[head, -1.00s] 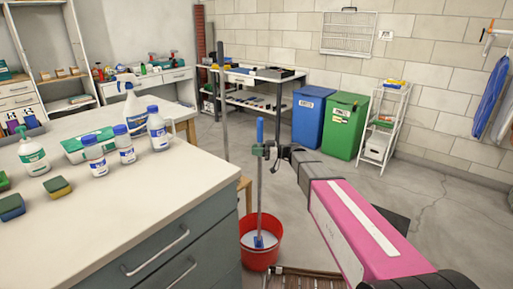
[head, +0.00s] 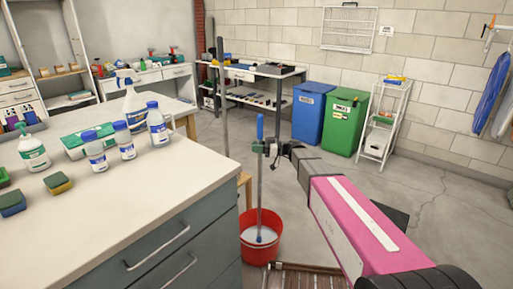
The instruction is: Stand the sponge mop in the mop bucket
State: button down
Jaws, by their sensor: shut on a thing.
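The sponge mop (head: 260,185) has a grey pole and a blue grip at its top. It stands nearly upright. My gripper (head: 262,148) is shut on the pole just below the blue grip. The red mop bucket (head: 262,252) stands on the floor beside the counter, with whitish contents inside. The mop's lower end is inside the bucket's rim, with only a small blue part showing at the surface of the contents. Whether it touches the bottom is hidden.
The counter (head: 130,195) at left holds bottles (head: 157,128) and sponges. A second pole (head: 222,105) stands upright beside the counter. Blue (head: 308,113) and green (head: 343,122) bins stand behind.

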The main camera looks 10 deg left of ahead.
jog(key=shift+f, duration=0.5)
dwell(0.5)
jog(key=c, duration=0.9)
grip_release()
jog(key=shift+o, duration=0.2)
jog(key=shift+d, duration=0.1)
